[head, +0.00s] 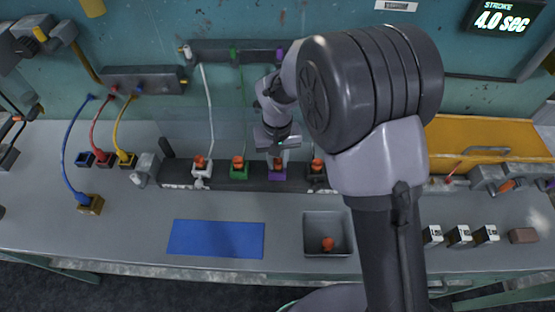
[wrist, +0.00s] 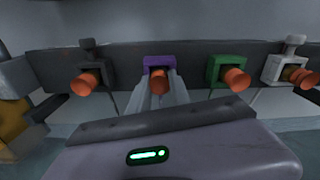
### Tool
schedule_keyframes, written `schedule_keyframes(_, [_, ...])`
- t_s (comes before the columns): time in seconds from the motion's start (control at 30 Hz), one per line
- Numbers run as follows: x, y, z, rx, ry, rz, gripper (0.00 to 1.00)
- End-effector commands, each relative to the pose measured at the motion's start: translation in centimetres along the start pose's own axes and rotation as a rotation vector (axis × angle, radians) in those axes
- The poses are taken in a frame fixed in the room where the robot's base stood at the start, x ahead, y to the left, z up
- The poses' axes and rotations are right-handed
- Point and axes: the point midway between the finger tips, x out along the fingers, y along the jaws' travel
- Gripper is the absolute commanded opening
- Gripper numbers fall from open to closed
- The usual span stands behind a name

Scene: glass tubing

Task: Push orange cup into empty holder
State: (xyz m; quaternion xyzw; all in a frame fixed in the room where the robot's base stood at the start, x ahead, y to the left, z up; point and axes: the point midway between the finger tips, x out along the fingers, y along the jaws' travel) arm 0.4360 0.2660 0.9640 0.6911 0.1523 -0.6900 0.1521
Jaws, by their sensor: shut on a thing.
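A row of holders stands on a dark rail: white (head: 201,171), green (head: 239,173), purple (head: 276,172) and black (head: 316,180). Each has an orange piece at its mouth. My gripper (head: 281,150) is at the purple holder. In the wrist view, my gripper (wrist: 160,88) reaches to the purple holder (wrist: 152,62), with its fingers shut on the orange cup (wrist: 159,84) at the holder's mouth. How deep the cup sits is hard to tell. Another orange cup (head: 328,243) lies in the grey tray (head: 312,221).
A blue mat (head: 215,238) lies left of the tray. Blue, red and yellow cables hang at the left, and white and green cables run down to the rail. Several small blocks (head: 459,235) stand at the right. The front of the bench between mat and rail is clear.

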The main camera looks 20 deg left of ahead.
Motion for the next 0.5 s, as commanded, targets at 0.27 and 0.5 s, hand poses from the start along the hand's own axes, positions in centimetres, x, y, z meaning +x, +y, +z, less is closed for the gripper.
schedule_keyframes(0.27, [0.18,-0.01,0.02,0.0,0.0,0.0,0.46])
schedule_keyframes(0.5, [-0.51,-0.01,0.02,0.001,0.0,0.0,0.46])
